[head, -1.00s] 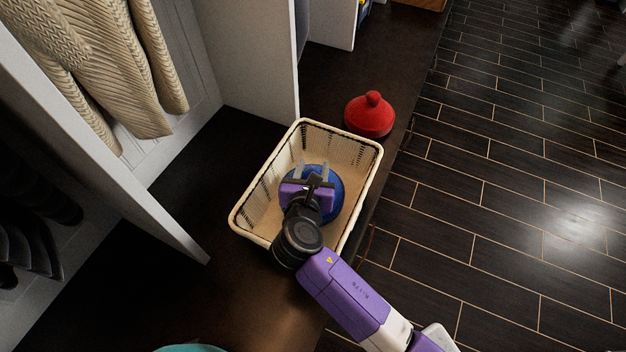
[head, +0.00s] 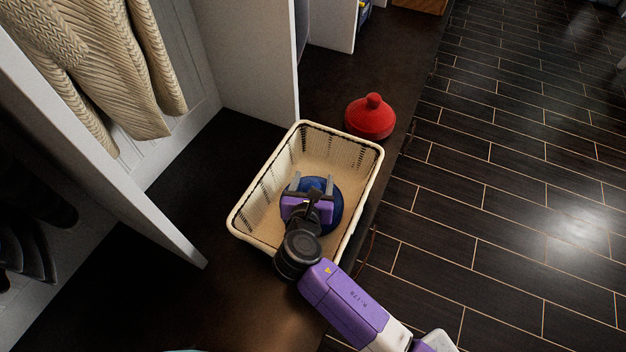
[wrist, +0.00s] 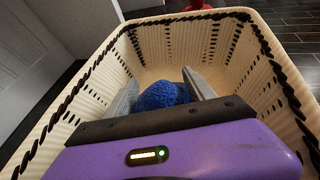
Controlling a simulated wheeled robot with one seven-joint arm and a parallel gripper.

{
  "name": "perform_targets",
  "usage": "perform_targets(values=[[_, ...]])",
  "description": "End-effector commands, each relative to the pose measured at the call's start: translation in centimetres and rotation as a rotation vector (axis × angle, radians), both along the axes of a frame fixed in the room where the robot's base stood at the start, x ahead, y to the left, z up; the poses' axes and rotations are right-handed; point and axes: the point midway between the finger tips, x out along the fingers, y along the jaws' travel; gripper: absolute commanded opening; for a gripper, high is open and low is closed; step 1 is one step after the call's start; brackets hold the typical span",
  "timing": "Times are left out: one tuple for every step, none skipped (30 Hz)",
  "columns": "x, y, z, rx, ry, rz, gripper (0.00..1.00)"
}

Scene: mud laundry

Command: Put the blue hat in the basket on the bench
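The blue hat (head: 336,208) lies inside the cream basket (head: 246,192), toward its near end, partly hidden under my gripper. Its knitted blue top (wrist: 163,95) shows between the fingers in the wrist view. The basket stands on the dark bench (head: 190,290); its woven wall also shows in the wrist view (wrist: 90,95). My gripper (head: 313,184) is inside the basket over the hat, with its two grey fingers spread apart, one on each side of the hat's top. Whether a finger still touches the hat is hard to tell.
A red hat (head: 370,117) sits on the bench just beyond the basket's far right corner. A white divider panel (head: 130,190) stands left of the basket. A cream knitted garment (head: 110,60) hangs at upper left. Dark tiled floor (head: 500,200) is open to the right.

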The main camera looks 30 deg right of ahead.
Motion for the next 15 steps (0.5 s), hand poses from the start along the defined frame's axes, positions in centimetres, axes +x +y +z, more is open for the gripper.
perform_targets(values=[[0.0,0.0,0.0,0.000,0.000,0.000,0.63],[0.0,0.0,0.0,0.000,0.000,0.000,0.63],[0.0,0.0,0.0,0.000,0.000,0.000,0.63],[0.0,0.0,0.1,0.000,0.000,0.000,0.63],[0.0,0.0,0.1,0.000,0.000,0.000,0.63],[0.0,0.0,0.3,0.000,-0.001,0.001,0.63],[-0.2,0.2,0.4,0.000,0.000,0.001,0.63],[-0.4,0.4,0.5,-0.001,0.001,0.003,0.63],[-0.8,0.7,0.8,-0.001,0.000,0.004,0.63],[-1.1,0.9,1.0,-0.001,0.000,0.004,0.63],[-1.5,1.2,1.2,-0.001,0.000,0.004,0.63],[-2.0,1.6,1.4,-0.001,0.002,0.004,0.63],[-2.5,1.9,1.7,-0.001,0.001,0.004,0.63],[-2.9,2.3,2.0,-0.001,0.001,0.005,0.63],[-3.6,2.7,2.3,-0.001,0.001,0.004,0.63]])
